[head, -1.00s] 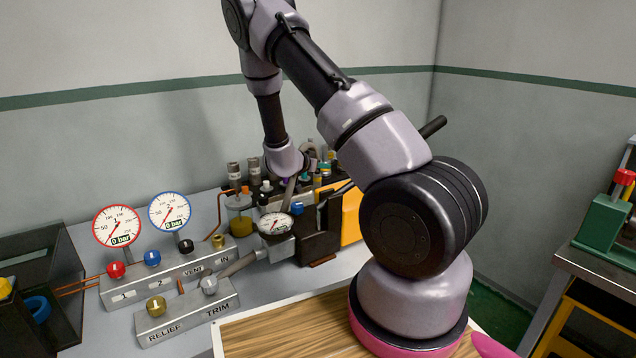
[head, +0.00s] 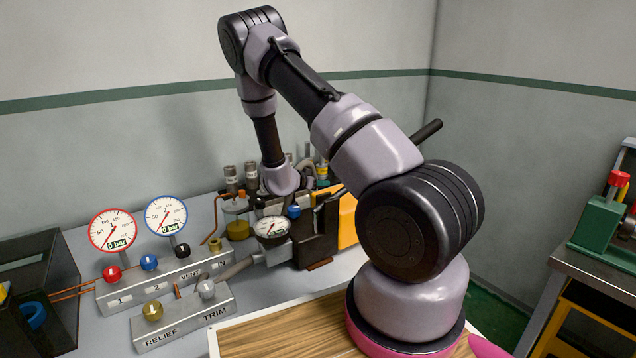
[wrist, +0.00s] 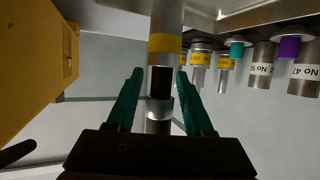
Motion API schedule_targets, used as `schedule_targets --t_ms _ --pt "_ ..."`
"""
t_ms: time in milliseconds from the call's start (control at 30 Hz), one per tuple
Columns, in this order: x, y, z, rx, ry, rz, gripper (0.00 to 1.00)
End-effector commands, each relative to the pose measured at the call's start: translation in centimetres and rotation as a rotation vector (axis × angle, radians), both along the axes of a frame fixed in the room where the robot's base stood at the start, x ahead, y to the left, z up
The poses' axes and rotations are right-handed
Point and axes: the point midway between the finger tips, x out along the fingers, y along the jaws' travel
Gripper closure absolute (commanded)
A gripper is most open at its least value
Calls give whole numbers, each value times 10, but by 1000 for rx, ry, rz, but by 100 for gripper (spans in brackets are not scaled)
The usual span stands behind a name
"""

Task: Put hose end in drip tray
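In the wrist view my gripper (wrist: 160,72) has its two green fingers apart, one on each side of an upright metal cylinder (wrist: 165,20) with a yellow band and a black section. Narrow gaps show between the fingertips and the black section, so it looks straddled, not clamped. I cannot tell whether this cylinder is the hose end. In the head view my gripper is hidden behind the wrist and the bench equipment. No drip tray can be told for certain; a black open-topped bin (head: 62,275) with a blue ring inside stands at the far left.
A dial gauge (head: 271,228) and a dark block (head: 318,240) stand in front of my wrist. Two valve blocks (head: 190,325) and two round gauges are to the left. In the wrist view several labelled cylinders (wrist: 262,70) hang at right; a yellow body (wrist: 35,70) is at left.

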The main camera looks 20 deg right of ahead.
Motion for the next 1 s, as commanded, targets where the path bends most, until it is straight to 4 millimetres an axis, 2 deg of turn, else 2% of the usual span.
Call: schedule_targets --t_ms 267,700,1000 --pt "-1 2 5 1 -1 1 48" --pt "-45 69 37 0 -1 4 48" --pt "-60 92 51 13 -2 3 48"
